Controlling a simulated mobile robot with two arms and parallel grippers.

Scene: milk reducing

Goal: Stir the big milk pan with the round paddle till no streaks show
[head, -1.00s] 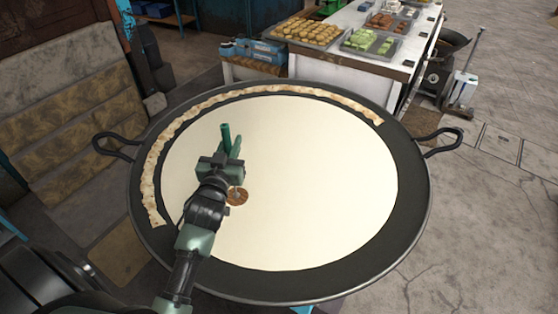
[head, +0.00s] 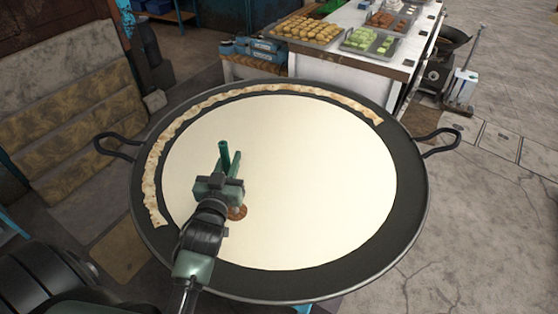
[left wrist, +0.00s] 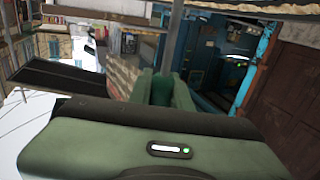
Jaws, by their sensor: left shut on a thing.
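The big milk pan (head: 415,210) is a wide dark pan with two loop handles. Smooth cream-coloured milk (head: 310,180) fills its middle, and I see no clear streaks on it. My left gripper (head: 229,168) is over the left part of the milk, shut on the paddle's green handle (head: 224,152). The paddle's round brown head (head: 239,212) shows at the milk surface, partly hidden by my wrist. In the left wrist view, the gripper fingers (left wrist: 165,88) close around the handle, and a thin grey shaft runs to the top edge. My right gripper is out of view.
A pale, browned crust (head: 215,98) lines the pan's left and far rim. Behind stands a white counter (head: 330,75) with trays of sweets. A dark wok (head: 452,45) is at the back right. Stone steps (head: 60,130) are at the left; open floor lies right.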

